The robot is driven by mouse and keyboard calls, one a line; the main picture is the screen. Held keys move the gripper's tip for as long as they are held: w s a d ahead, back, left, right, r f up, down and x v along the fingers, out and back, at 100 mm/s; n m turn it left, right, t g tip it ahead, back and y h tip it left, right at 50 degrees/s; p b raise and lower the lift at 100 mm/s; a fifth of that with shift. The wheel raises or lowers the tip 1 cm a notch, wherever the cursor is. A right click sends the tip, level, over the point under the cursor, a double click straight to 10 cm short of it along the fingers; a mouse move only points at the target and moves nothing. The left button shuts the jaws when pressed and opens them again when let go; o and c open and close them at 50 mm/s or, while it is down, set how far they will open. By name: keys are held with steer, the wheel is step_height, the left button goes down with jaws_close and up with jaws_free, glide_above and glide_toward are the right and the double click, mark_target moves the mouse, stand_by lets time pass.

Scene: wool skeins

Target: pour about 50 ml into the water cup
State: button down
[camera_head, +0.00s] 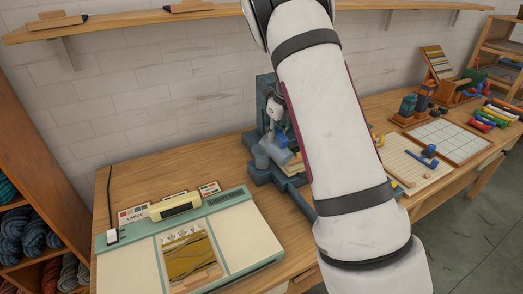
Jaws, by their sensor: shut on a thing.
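My gripper (278,126) is at the middle of the bench, small and partly hidden by my arm. It is shut on a blue-grey vessel (278,148), which seems tilted. A small pale grey-blue cup (261,158) is just left of and below the vessel, at a blue-grey stand (258,172). The vessel and cup look very close; I cannot tell whether they touch. The water level and any stream are too small to see.
Gridded boards (452,140) and coloured skeins lie to the right. A wall shelf (130,24) runs above; a wool rack (40,190) stands left.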

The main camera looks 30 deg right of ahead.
mark_target(284, 145)
steer(key=shift+w, duration=0.2)
steer(key=shift+s+d+t+p, duration=0.15)
steer(key=shift+s+t+p, duration=0.05)
steer(key=shift+s+p, duration=0.35)
steer(key=shift+s+d+t+p, duration=0.1)
steer(key=shift+s+t+p, duration=0.1)
steer(key=shift+s+p, duration=0.35)
steer(key=shift+s+d+f+t, duration=0.15)
steer(key=shift+s+t, duration=0.25)
steer(key=shift+f+t+y+p, duration=0.3)
steer(key=shift+f+t+p, duration=0.15)
steer(key=shift+f+t, duration=0.15)
steer(key=shift+s, duration=0.1)
steer(key=shift+s+d+f+t+p, duration=0.15)
steer(key=shift+s+t+p, duration=0.3)
steer(key=shift+p, duration=0.75)
steer(key=shift+w+f+b, duration=0.25)
steer(key=shift+f+b, duration=0.15)
steer(key=shift+b, duration=0.35)
steer(key=shift+s+f+t+b, duration=0.25)
steer(key=shift+t+b, duration=0.3)
steer(key=shift+b, duration=0.35)
